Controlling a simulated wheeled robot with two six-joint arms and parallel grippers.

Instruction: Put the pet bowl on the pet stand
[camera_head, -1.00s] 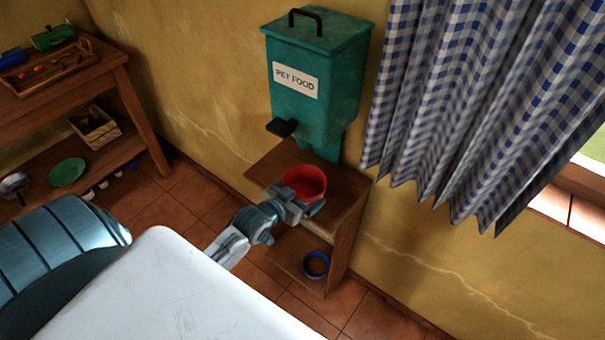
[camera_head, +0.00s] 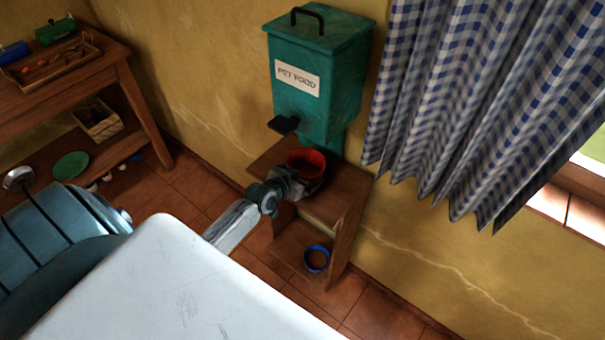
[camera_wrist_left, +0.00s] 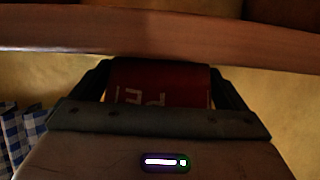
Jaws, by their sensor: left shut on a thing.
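The pet bowl (camera_head: 306,165) is red and sits in my left gripper (camera_head: 291,184) just over or on the wooden pet stand (camera_head: 343,203), below the spout of the dispenser. The gripper comes in from the stand's front and is shut on the bowl's near side. In the left wrist view the bowl (camera_wrist_left: 160,84) shows white lettering and fills the space between the fingertips of the left gripper (camera_wrist_left: 160,95). A wooden board (camera_wrist_left: 160,35) runs across above it there. I cannot tell whether the bowl touches the stand's top. My right gripper is not in view.
A green pet food dispenser (camera_head: 325,85) with a black spout (camera_head: 284,125) is on the wall above the stand. A blue bowl (camera_head: 317,258) is on the stand's lower shelf. A checked curtain (camera_head: 450,110) hangs to the right. A wooden table (camera_head: 75,90) stands at the left.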

